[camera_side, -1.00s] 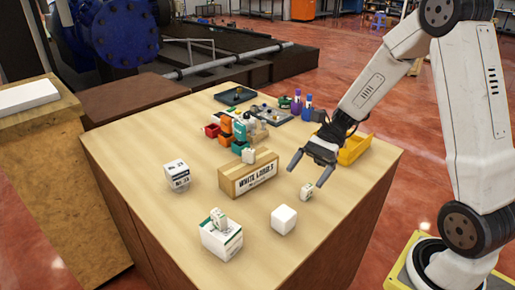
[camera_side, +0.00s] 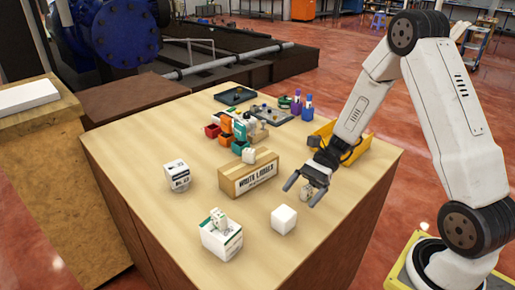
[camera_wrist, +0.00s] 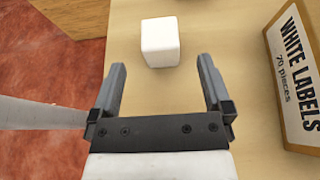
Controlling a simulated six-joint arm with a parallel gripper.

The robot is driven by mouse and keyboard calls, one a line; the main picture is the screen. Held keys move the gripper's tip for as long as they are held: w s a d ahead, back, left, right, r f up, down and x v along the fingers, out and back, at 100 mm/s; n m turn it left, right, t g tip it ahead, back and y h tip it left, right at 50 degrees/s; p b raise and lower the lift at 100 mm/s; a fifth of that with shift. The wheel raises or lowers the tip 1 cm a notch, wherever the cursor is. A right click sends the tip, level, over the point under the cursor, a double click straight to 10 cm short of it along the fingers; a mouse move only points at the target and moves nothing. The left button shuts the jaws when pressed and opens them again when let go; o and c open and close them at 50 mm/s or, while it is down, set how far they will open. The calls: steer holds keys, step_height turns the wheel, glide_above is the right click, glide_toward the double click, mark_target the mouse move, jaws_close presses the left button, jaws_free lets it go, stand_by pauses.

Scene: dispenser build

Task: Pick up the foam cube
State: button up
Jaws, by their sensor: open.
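The foam cube (camera_side: 284,219) is a plain white block on the front part of the wooden table. It also shows in the wrist view (camera_wrist: 160,42), at the top, ahead of the fingertips and roughly centred between them. My gripper (camera_side: 305,190) is open and empty, above the table and behind the cube in the side view. In the wrist view its two dark fingers (camera_wrist: 160,75) are spread wide, with bare table between them. The fingers do not touch the cube.
A cardboard box marked WHITE LABELS (camera_side: 248,177) stands left of my gripper. A white box with a small item on top (camera_side: 220,240) and another printed box (camera_side: 177,177) stand left. A yellow bin (camera_side: 350,152) is behind.

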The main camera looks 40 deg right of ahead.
mark_target(286, 211)
steer(key=shift+x, duration=3.65)
steer(key=c, duration=1.2)
steer(key=shift+r, duration=0.2)
steer(key=shift+c, duration=0.2)
steer(key=shift+r, duration=4.8)
